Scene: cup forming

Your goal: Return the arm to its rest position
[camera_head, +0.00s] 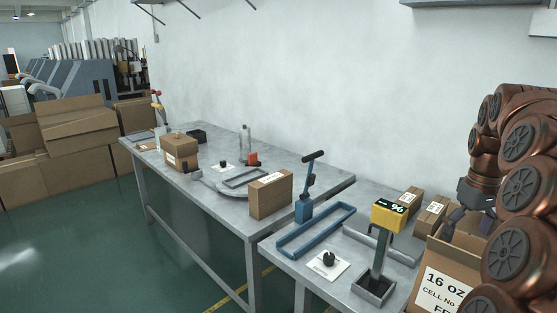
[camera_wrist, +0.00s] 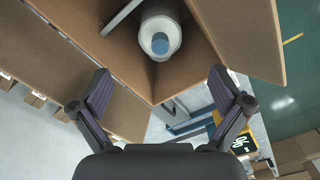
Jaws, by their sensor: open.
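My copper-coloured arm fills the right side of the head view, bent and raised over an open cardboard box (camera_head: 440,280) printed "16 OZ". My gripper (camera_head: 460,220) hangs at the box's opening in the head view, partly hidden by the arm links. In the wrist view my gripper (camera_wrist: 160,95) has its two dark fingers spread wide with nothing between them. Past the fingers, a white cylindrical item with a blue-grey end (camera_wrist: 161,42) is inside the open cardboard box (camera_wrist: 110,65). It is apart from the fingers.
A grey table (camera_head: 230,213) carries small boxes (camera_head: 271,195), a blue tool with a lever (camera_head: 303,205) and a blue frame (camera_head: 315,232). Large cardboard boxes (camera_head: 75,145) stand at the far left. Green floor is clear at lower left.

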